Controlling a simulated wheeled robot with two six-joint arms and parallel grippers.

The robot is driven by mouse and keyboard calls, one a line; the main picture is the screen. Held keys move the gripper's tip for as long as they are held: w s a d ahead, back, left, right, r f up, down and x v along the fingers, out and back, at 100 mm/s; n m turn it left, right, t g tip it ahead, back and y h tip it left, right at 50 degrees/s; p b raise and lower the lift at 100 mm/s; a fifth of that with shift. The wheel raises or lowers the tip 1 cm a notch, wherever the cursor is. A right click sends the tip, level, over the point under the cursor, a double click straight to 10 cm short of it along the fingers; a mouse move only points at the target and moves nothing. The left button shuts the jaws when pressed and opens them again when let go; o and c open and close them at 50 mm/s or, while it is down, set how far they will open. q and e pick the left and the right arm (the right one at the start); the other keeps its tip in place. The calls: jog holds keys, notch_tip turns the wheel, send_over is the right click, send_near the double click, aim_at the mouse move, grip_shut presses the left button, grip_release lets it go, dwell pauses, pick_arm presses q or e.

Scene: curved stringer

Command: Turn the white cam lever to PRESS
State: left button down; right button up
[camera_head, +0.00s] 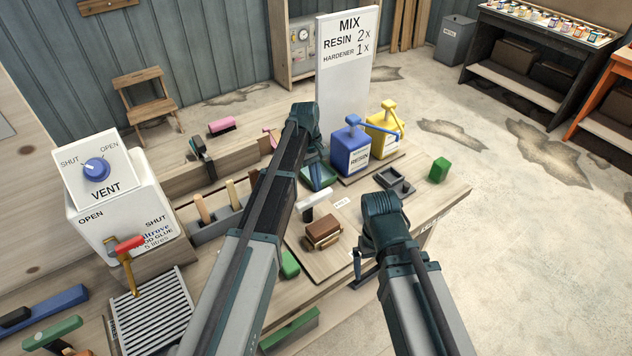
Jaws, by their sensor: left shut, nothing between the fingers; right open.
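The white cam lever (322,197) is on a wooden board (300,243) in the middle of the bench, beside a brown block (323,230). Its white handle points up and to the right; a dark part shows at its lower left end. A small white label (341,203) lies right of it, too small to read surely. My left gripper (318,178) is shut and empty, just beyond the lever, partly hidden by my arm. My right gripper (364,274) is open and empty, pointing down near the bench's front edge, right of the brown block.
A blue resin jug (350,150) and a yellow jug (381,128) stand behind. A grey tray (396,183) and green block (439,169) are at the right. A white glue container (120,225) with a red-handled tap stands left. A MIX sign (345,75) stands at the back.

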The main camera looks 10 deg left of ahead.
aim_at(328, 190)
pick_arm(q)
jog(key=shift+s+d+m, duration=0.2)
jog(key=shift+d+m, duration=0.3)
jog(key=shift+m, duration=0.4)
jog(key=m, duration=0.1)
jog(key=s+d+m+y, duration=0.1)
jog(key=m, duration=0.1)
jog(key=shift+d+g, duration=0.25)
jog(key=shift+g, duration=0.05)
jog(key=shift+s+d, duration=0.3)
jog(key=shift+d, duration=0.05)
jog(key=m, duration=0.3)
jog(key=shift+s+d+y, duration=0.3)
jog(key=shift+s+y, duration=0.05)
jog(key=shift+y, duration=0.05)
jog(key=s+m, duration=0.1)
jog(key=m, duration=0.2)
jog(key=s+m+y, duration=0.1)
jog(key=s+m, duration=0.1)
jog(key=m, duration=0.1)
jog(key=s+d+m+y, duration=0.1)
jog(key=m, duration=0.2)
jog(key=shift+s, duration=0.6)
jog(key=shift+s+a, duration=0.1)
jog(key=shift+s, duration=0.05)
